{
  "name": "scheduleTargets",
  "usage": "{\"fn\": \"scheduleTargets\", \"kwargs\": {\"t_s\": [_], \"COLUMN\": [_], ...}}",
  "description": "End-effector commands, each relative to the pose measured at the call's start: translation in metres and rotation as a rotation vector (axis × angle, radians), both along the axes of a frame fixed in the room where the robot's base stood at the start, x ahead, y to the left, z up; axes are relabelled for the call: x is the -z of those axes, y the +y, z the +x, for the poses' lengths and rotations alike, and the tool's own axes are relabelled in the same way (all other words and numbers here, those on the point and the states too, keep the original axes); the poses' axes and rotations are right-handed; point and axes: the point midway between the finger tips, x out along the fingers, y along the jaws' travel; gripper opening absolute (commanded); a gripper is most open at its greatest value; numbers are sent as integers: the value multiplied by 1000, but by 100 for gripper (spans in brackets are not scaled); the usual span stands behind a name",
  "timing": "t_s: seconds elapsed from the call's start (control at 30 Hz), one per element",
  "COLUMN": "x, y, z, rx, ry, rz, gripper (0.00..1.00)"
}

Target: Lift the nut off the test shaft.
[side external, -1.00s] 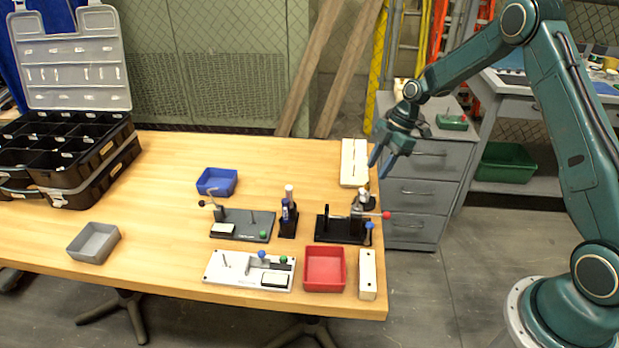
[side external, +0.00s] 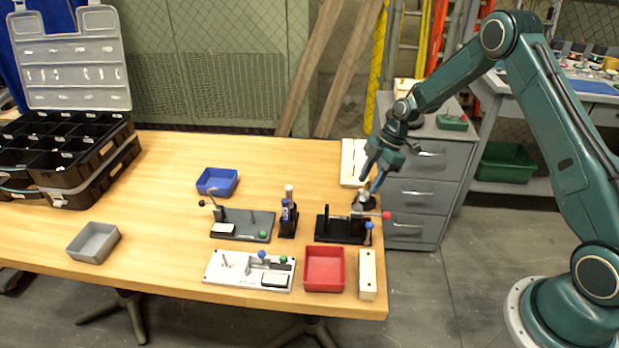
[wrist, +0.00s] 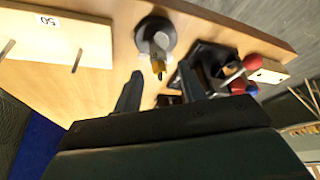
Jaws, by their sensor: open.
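In the wrist view, a round dark base (wrist: 169,24) carries a grey part and a yellowish upright piece (wrist: 158,66). This looks like the test shaft, but I cannot clearly make out the nut on it. In the side view the dark base (side external: 371,199) is partly hidden behind other parts at the table's right edge. My gripper (side external: 370,184) is just above this spot, pointing down. In the wrist view my gripper (wrist: 160,88) is open and empty, its two fingers apart, with the yellowish piece showing beyond the gap between them.
A black fixture (side external: 338,230) with a red knob stands close in front. A pale board (side external: 349,165) with pins lies behind. A red tray (side external: 324,270), a pale block (side external: 367,275) and a blue tray (side external: 217,182) are on the table. Its left middle is clear.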

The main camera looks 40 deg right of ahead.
Motion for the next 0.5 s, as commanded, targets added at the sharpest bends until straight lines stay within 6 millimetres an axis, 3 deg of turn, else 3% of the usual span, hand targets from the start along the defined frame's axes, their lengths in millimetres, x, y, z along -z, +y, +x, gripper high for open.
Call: {"fn": "scheduleTargets", "kwargs": {"t_s": [0.07,0.27,0.5], "x": [0,0,0], "y": [0,0,0], "z": [0,0,0], "rx": [0,0,0], "ry": [0,0,0], "rz": [0,0,0], "gripper": [38,0,0]}}
